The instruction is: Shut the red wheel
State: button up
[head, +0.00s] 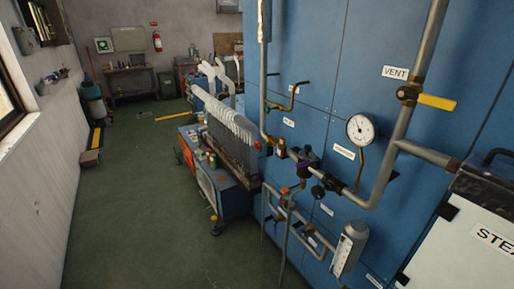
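Pipework with valves runs along the blue cabinet wall on the right. A small red part (258,145) shows at the left end of the horizontal pipe; it may be the red wheel, but it is too small to tell. An orange-red valve handle (284,190) sits on the lower pipes. A dark round knob (318,191) sits to its right. Whether any valve is open or shut cannot be told. My gripper is not in view.
A yellow lever (437,102) is on the vent pipe, near a white round gauge (360,129). A white box (458,240) stands at the right edge. A blue cart (232,199) with white sock boards (232,128) stands left of the pipes.

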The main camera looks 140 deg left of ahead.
aim_at(258, 146)
jog(key=u, duration=4.95)
jog(key=k, duration=0.6)
jog(key=u, duration=0.95)
jog(key=i, duration=3.25)
jog(key=z, duration=1.15)
jog(key=i, duration=1.05)
jog(key=z, duration=1.45)
jog(key=i, duration=0.55)
jog(key=z, duration=0.35)
